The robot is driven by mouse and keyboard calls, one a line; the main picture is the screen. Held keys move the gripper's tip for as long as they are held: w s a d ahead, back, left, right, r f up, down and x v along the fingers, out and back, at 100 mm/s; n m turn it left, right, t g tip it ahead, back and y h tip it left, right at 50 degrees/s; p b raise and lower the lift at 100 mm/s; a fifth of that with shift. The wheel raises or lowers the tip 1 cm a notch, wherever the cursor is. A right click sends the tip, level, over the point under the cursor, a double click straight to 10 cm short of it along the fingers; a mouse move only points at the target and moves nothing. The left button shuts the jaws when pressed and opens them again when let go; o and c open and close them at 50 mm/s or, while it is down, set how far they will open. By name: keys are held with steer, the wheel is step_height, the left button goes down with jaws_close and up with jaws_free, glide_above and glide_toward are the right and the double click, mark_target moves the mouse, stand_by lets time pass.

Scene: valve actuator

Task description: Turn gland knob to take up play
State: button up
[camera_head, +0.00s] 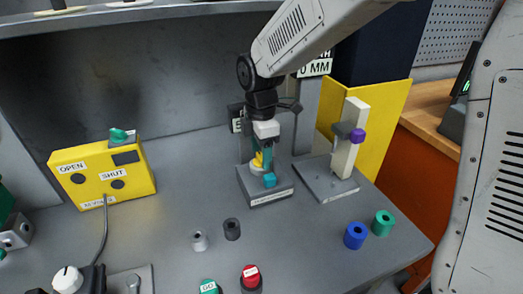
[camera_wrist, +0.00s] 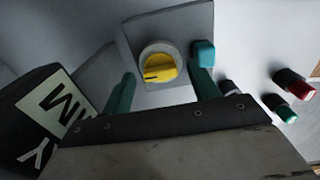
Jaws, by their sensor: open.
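A yellow knob (camera_head: 257,161) sits on a pale round collar on a small grey block (camera_head: 262,199) with a label on its front. In the wrist view the knob (camera_wrist: 159,68) shows a dark mark at its left end. My gripper (camera_head: 264,158) is above the block, pointing down, with its teal fingers apart. In the wrist view my gripper (camera_wrist: 163,77) has one finger to each side of the knob, clear of it. A small teal cube (camera_wrist: 203,52) is by the right finger's tip; I cannot tell whether they touch.
A post with a purple knob (camera_head: 357,136) stands right of the block, before a yellow panel (camera_head: 392,112). A yellow OPEN/SHUT box (camera_head: 104,174) is at left.

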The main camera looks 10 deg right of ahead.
steer(key=shift+c, duration=0.3)
steer(key=c, duration=0.9)
steer(key=shift+c, duration=0.2)
